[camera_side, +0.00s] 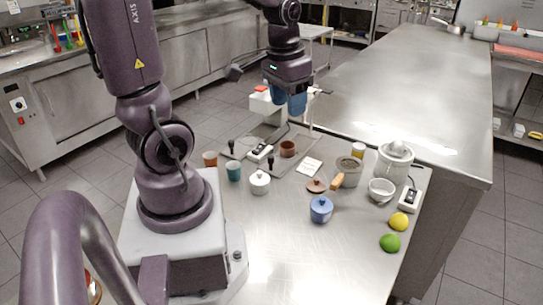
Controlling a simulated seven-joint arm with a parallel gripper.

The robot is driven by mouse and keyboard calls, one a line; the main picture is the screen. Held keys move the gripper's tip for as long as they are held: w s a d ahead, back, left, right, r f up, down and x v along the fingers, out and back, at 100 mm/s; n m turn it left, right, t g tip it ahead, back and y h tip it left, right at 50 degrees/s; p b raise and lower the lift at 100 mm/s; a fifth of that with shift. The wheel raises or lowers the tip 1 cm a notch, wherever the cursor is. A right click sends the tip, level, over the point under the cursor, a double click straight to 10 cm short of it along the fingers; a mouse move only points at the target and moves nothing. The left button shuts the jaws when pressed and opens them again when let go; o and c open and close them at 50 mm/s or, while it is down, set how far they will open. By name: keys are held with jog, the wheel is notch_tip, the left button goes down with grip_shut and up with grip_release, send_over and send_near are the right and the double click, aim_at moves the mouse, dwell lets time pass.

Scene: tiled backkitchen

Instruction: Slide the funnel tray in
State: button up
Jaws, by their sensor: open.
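My gripper (290,108) points down above the back of the near steel table, with its blue fingers beside a white raised unit (263,104). This unit has an orange-red piece on top and stands at the back of a grey base plate (288,171), near thin upright posts. The gripper is open, and nothing shows clearly between its fingers. I cannot pick out the funnel tray with certainty; it may be part of the white unit, which my gripper partly hides. I cannot tell whether the fingers touch the unit.
Cups stand at left, including a teal cup (233,171). The table's front middle is clear.

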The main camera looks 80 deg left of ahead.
jog(key=g+h, duration=0.1)
jog(key=g, duration=0.1)
send_over(271, 156)
jog(key=s+d, duration=0.1)
jog(key=d, duration=0.2)
notch_tip(271, 156, down, 10)
jog(key=w+a+f+m+t, duration=0.1)
jog(key=a+f+m, duration=0.1)
jog(key=a+m, duration=0.15)
jog(key=shift+m, duration=0.45)
jog(key=f, duration=1.1)
jog(key=shift+d+f, duration=0.35)
grip_shut()
jog(key=w+a, duration=0.7)
